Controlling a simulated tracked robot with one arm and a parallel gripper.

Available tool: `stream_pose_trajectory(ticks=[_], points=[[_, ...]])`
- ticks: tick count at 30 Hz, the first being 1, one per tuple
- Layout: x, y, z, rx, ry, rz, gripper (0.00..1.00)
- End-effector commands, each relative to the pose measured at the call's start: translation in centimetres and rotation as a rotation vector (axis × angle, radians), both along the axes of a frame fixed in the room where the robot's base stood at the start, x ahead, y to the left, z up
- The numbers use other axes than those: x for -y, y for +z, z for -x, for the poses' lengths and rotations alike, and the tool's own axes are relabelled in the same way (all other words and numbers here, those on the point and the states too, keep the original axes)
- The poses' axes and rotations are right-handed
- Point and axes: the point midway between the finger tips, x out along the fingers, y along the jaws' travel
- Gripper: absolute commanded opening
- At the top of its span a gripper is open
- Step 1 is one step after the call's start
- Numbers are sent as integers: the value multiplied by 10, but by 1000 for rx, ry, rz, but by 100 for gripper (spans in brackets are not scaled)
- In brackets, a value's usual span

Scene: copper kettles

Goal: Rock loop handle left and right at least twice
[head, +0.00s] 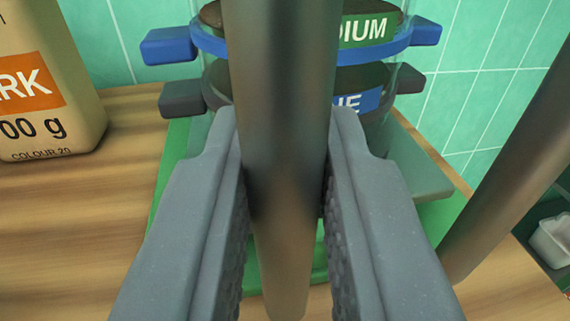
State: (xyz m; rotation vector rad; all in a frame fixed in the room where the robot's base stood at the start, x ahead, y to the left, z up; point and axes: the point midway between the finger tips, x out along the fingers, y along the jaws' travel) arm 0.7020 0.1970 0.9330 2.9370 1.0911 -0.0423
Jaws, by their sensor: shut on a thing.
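The loop handle (280,60) shows as a thick brown-grey metal bar running upright through the middle of the head view. My gripper (288,165) is shut on this bar, one grey textured finger on each side. A second, similar bar (510,165) slants at the right; I cannot tell whether it belongs to the same loop.
Behind the handle, a clear stacked container with a blue ring (405,47) and a dark grey ring (180,99) stands on a green base (430,215). A tan bag (50,70) stands left on the wooden counter (90,220). A white object (553,240) is at right. Tiled wall (490,80) behind.

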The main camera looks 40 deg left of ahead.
Motion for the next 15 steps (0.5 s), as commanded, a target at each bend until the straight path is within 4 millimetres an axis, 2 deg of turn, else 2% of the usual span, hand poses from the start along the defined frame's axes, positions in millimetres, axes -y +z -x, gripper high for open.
stream_pose_trajectory(ticks=[3, 15], points=[[1, 8, -3, -23, 1, -22, 0], [7, 11, -11, -103, 2, -87, 0]])
